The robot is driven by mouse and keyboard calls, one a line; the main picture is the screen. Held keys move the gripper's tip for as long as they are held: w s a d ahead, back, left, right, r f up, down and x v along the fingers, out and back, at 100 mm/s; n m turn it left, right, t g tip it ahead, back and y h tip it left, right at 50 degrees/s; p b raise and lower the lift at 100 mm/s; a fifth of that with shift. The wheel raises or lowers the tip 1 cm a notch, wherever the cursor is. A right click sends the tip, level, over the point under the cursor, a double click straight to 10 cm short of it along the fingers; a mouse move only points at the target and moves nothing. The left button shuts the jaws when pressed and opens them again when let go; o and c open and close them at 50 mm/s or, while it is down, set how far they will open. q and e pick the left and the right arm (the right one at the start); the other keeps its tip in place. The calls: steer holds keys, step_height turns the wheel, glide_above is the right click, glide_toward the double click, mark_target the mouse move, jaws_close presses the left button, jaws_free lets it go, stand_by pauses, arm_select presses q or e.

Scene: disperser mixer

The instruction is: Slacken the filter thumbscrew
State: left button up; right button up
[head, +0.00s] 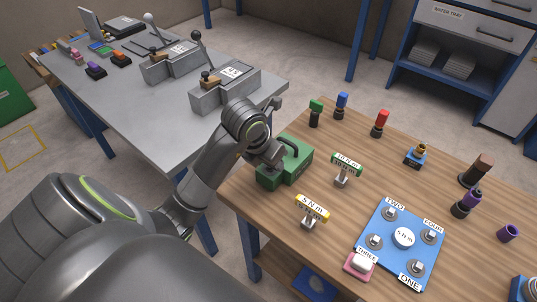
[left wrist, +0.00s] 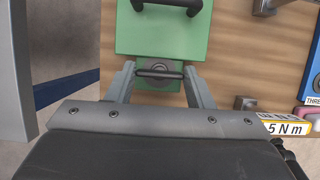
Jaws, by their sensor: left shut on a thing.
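A green box with a black carry handle, the filter housing (head: 297,167), sits at the near left edge of the wooden table. It fills the top of the left wrist view (left wrist: 165,38). On its lower ledge is a round grey screw with a dark crossbar, the thumbscrew (left wrist: 158,72). My left gripper (left wrist: 159,78) is shut on this crossbar, with one finger at each end. In the head view my left gripper (head: 268,163) is over the box's near-left part and hides the thumbscrew. My right gripper is not in view.
Signs reading 5 N m (head: 312,210) and 10 N m (head: 346,166) stand right of the box. A blue plate (head: 398,266) with numbered bolts lies nearer. Several coloured-handled tools stand at the back. A grey table (head: 120,100) with lever boxes is behind left.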

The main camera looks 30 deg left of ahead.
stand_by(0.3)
arm_select(q)
steer(key=o, duration=1)
steer(key=shift+r, duration=0.15)
steer(key=p+v, duration=1.7)
steer(key=shift+d+r, duration=0.1)
